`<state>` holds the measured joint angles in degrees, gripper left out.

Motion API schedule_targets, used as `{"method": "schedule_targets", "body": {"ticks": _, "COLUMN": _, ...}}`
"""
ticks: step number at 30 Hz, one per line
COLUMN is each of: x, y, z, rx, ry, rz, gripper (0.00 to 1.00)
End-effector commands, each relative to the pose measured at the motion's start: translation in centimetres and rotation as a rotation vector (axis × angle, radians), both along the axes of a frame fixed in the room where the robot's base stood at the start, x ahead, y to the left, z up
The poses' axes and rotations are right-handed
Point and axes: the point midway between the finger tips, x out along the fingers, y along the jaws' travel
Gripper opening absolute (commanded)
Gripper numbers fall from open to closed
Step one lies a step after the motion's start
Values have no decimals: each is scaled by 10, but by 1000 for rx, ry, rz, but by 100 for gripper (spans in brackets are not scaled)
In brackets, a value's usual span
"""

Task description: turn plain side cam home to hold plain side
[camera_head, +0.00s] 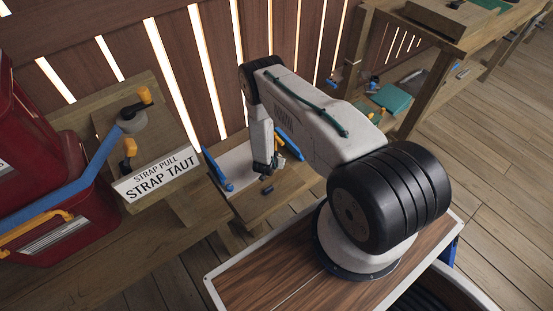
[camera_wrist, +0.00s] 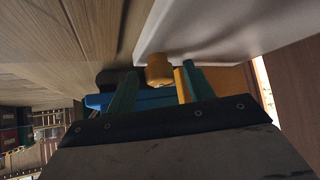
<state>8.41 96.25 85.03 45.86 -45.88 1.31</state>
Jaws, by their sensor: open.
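My gripper (camera_head: 270,168) hangs low over the white panel (camera_head: 236,168) on the small wooden stand in the head view. In the wrist view my gripper (camera_wrist: 158,72) is open, with its green fingers apart. A yellow knob (camera_wrist: 159,68) shows between the fingertips; I cannot tell whether either finger touches it. An orange-yellow piece (camera_wrist: 183,86) is beside the right finger. A dark bar and a blue part (camera_wrist: 98,101) lie behind the left finger. The white panel's edge (camera_wrist: 190,28) is close beyond the knob. No label marks which cam is the plain side's.
A board signed "STRAP PULL STRAP TAUT" (camera_head: 158,176) with yellow-knobbed levers stands at left, beside red bins (camera_head: 75,195) with a blue strap. Blue bars (camera_head: 216,170) flank the white panel. A slatted fence rises behind, and a workbench (camera_head: 440,40) stands at upper right.

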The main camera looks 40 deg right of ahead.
Motion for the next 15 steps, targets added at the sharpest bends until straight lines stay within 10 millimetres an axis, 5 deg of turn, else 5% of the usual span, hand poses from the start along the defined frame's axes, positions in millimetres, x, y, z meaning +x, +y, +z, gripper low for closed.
{"method": "schedule_targets", "body": {"ticks": 15, "x": -28, "y": 41, "z": 50, "rx": 0, "ry": 1, "rz": 2, "gripper": 52}}
